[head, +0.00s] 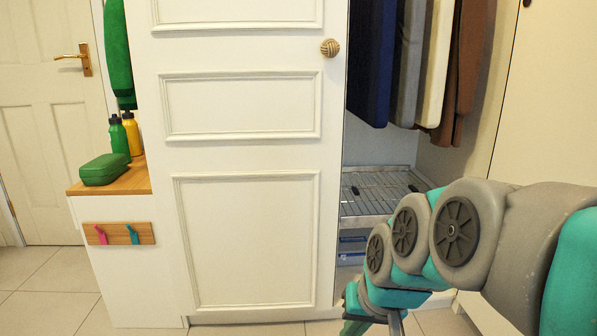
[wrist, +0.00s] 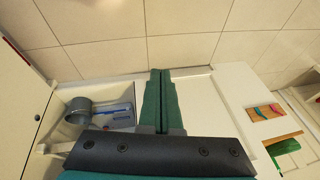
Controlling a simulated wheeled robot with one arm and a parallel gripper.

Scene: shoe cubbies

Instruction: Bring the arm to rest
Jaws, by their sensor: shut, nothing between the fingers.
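My gripper (wrist: 159,76) shows in the wrist view with its two green fingers pressed together and nothing between them. In the head view my teal and grey arm reaches in from the right and bends down in front of the wardrobe. My gripper's end there is cut off by the bottom edge. In the wrist view the fingers lie over the foot of the white wardrobe door (wrist: 200,108), with floor tiles beyond. I cannot tell whether they touch anything.
The wardrobe door (head: 245,140) has a round knob (head: 330,48). The open right side holds hanging clothes (head: 372,60) and a wire shelf (head: 375,190). A grey cup (wrist: 77,110) stands low inside. Left is a cabinet (head: 125,182) with bottles, a green case and hooks.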

